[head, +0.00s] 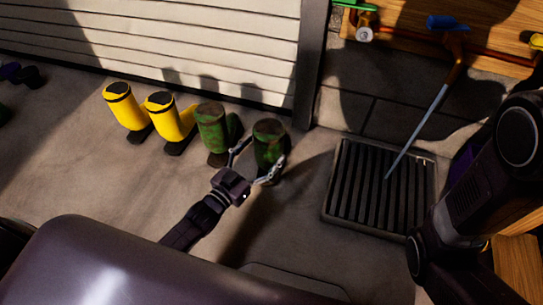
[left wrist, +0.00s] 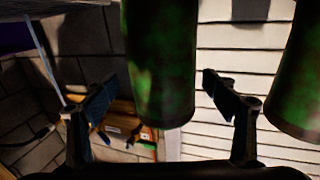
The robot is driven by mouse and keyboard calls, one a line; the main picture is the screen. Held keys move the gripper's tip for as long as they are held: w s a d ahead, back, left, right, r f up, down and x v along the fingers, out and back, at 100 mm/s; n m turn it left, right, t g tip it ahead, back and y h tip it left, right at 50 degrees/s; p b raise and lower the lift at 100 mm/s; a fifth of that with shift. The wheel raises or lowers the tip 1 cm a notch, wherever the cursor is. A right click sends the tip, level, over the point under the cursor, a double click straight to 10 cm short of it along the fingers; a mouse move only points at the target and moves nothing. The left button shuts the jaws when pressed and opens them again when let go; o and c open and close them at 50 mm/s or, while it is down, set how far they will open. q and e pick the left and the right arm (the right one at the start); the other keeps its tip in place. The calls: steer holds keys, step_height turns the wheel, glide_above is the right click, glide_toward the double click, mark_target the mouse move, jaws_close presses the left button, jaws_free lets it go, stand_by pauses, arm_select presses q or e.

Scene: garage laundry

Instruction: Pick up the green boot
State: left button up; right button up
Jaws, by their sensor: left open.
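Two green boots with a mottled camouflage look stand on the floor by the white slatted door. The right-hand green boot (head: 269,142) is upright at the end of the row, and the other green boot (head: 211,128) is just to its left. My left gripper (head: 257,162) is open at the right-hand green boot, with one finger on each side of its near face. In the left wrist view this boot (left wrist: 160,65) shows between the two open fingers (left wrist: 162,98), with a gap on both sides. The second green boot (left wrist: 297,75) is outside the fingers, at the right. My right gripper is not in view.
Two yellow boots (head: 126,107) stand left of the green ones. A wooden board with pipes (head: 490,42) is at the upper right. The floor left of my gripper is clear.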

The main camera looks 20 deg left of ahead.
arm_select(q)
steer(key=b+x, duration=0.3)
steer(key=x, duration=0.1)
steer(key=shift+a+f, duration=0.25)
steer(key=shift+f, duration=0.05)
steer(key=shift+w+d+r+b, duration=0.15)
steer(key=shift+w+d+b, duration=0.05)
steer(key=shift+w+b, duration=0.3)
steer(key=c, duration=2)
steer(key=shift+r, duration=0.2)
jaws_close()
